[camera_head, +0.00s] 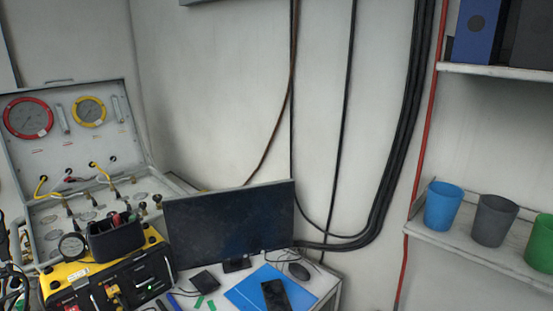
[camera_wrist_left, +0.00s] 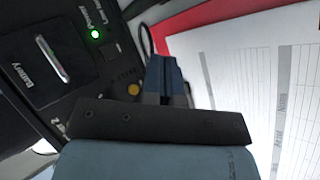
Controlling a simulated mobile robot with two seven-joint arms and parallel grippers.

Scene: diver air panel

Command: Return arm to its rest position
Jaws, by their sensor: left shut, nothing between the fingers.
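My left gripper (camera_wrist_left: 167,92) shows in the left wrist view, its blue-grey fingers together and empty. It is over or near a black panel (camera_wrist_left: 62,95) with a lit green light (camera_wrist_left: 95,34), a metal switch or handle (camera_wrist_left: 52,58) and a label reading "Battery". A printed white sheet (camera_wrist_left: 240,80) with a red edge (camera_wrist_left: 205,18) lies to the right of the fingers. I cannot tell how far the fingertips are from the panel. I cannot make out my left gripper in the head view. My right gripper is in neither view.
A yellow and black unit (camera_head: 110,277) stands at lower left, before an open grey gauge case (camera_head: 70,150). A monitor (camera_head: 230,222), blue folder (camera_head: 248,290) and mouse (camera_head: 299,271) are on the desk. Cups, including a blue one (camera_head: 443,208), stand on a right shelf (camera_head: 480,248).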

